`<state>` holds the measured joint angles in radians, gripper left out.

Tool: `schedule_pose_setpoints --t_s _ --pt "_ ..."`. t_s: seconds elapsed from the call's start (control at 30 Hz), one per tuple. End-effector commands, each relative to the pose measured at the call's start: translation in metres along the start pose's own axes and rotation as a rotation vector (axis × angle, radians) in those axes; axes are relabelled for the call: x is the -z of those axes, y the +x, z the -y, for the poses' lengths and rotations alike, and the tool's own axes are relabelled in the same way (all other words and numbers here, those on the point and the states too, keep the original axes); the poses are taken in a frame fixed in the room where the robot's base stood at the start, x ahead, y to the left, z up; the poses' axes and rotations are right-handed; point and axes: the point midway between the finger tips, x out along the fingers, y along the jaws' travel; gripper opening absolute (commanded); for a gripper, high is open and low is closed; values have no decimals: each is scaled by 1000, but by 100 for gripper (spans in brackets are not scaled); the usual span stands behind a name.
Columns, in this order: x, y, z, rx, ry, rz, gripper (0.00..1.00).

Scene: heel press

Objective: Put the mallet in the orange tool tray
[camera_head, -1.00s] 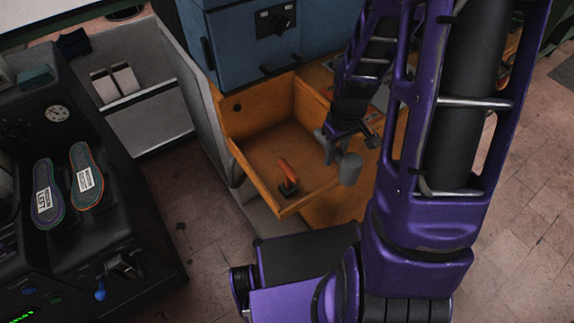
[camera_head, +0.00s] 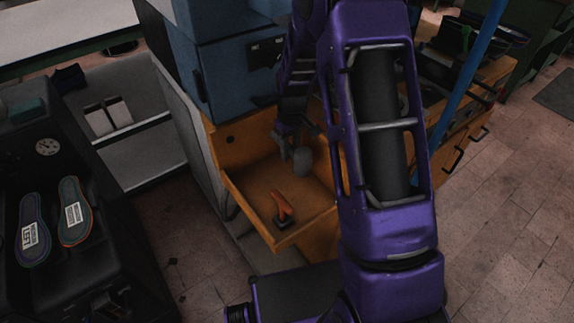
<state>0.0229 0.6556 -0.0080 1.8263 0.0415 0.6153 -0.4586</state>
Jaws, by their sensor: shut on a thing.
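The orange tool tray (camera_head: 250,217) is an open, drawer-like box below the blue cabinet, near the middle of the picture. My gripper (camera_head: 287,147) is over the back right part of the tray. It is shut on the mallet, whose grey, rounded head (camera_head: 302,161) hangs beside the fingers. The mallet's handle is mostly hidden by the gripper and arm. I cannot tell whether the head touches the tray. My purple arm covers the tray's right side.
A tool with an orange handle (camera_head: 282,202) and dark base lies in the tray's front part. The blue cabinet (camera_head: 225,60) stands right behind. A black machine with two insoles (camera_head: 73,212) stands at left. A blue pole (camera_head: 462,90) and orange drawers (camera_head: 470,137) are at right.

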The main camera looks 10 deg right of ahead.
Motion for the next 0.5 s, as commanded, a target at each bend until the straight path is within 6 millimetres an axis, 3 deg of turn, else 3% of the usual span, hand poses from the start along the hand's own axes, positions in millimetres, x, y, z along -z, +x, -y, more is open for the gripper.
schedule_pose_setpoints --t_s 0.07,0.2,0.5 --pt "14 1 0 -1 -2 -2 0" --pt "8 23 0 0 1 1 0" --pt "7 44 0 -1 0 1 0"
